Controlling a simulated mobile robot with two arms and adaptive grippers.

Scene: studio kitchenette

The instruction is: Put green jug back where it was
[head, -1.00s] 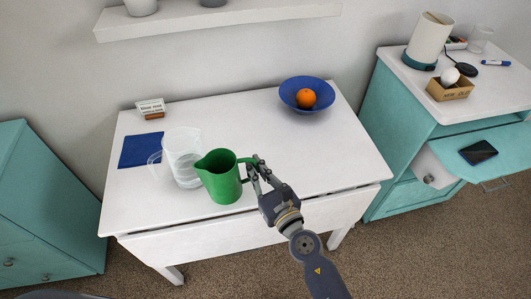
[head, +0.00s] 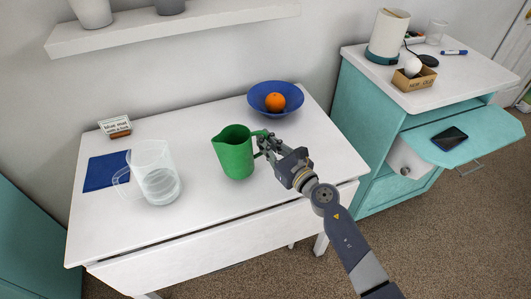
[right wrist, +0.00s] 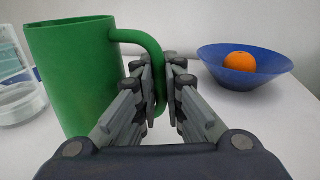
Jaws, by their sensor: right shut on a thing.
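The green jug (head: 236,155) is upright over the middle of the white table, its spout to the left. My right gripper (head: 266,146) is shut on its handle, on the jug's right side. The right wrist view shows the green jug (right wrist: 75,75) at left, with the handle between the fingers (right wrist: 163,85). I cannot tell whether the jug's base touches the table. A clear jug (head: 155,170) stands to its left, near a blue mat (head: 100,172); the clear handle overlaps the mat's edge in the picture. My left gripper is not in view.
A blue bowl (head: 258,102) with an orange (head: 275,102) stands at the table's back right. A small sign (head: 115,126) stands behind the mat. The white table (head: 190,215) is clear at the front. A teal cabinet (head: 360,110) with a pulled-out shelf is at right.

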